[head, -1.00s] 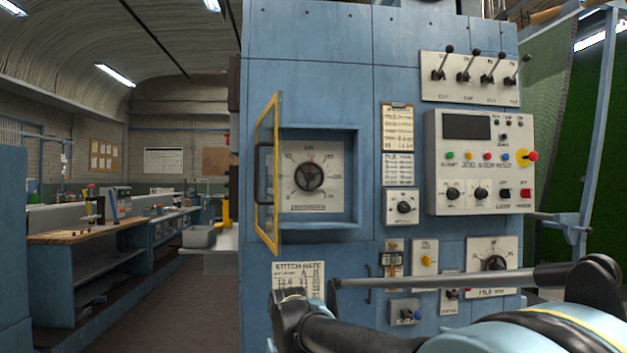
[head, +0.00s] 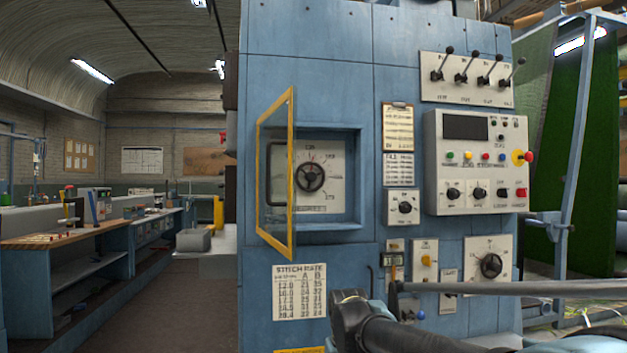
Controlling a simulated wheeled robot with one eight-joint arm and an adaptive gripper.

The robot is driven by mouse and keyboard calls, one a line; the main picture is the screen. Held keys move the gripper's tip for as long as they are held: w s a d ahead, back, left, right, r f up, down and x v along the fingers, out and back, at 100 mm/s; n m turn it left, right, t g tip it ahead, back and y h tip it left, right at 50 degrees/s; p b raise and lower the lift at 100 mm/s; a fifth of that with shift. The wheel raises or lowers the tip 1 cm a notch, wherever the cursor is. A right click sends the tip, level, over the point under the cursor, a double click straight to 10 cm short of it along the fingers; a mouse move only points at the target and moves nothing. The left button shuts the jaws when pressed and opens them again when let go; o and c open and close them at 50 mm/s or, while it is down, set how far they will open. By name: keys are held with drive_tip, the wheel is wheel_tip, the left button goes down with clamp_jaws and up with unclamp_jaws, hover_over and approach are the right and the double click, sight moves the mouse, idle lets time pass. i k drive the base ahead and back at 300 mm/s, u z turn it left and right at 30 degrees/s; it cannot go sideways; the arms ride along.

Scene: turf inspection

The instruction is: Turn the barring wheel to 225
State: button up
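The barring wheel (head: 311,177) is a small dark handwheel on a pale square dial plate (head: 335,160), set in a recess of the blue machine. Numbers ring the dial, but I cannot tell the wheel's setting. A glass door with a yellow frame (head: 291,175) is hinged at the recess's left and stands open, overlapping the left part of the dial in the head view. My dark arm links (head: 365,325) show low at the bottom right, below and apart from the wheel. My gripper's fingers cannot be made out.
A control panel (head: 478,160) with a red knob, several levers (head: 460,77) and smaller dials sit to the right on the machine. A stitch rate chart (head: 299,291) is below the door. A workbench (head: 60,241) stands left, with clear floor (head: 180,310) between.

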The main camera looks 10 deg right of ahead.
sight(310, 176)
drive_tip(key=u, duration=0.05)
drive_tip(key=k, duration=0.6)
drive_tip(key=u, duration=1.05)
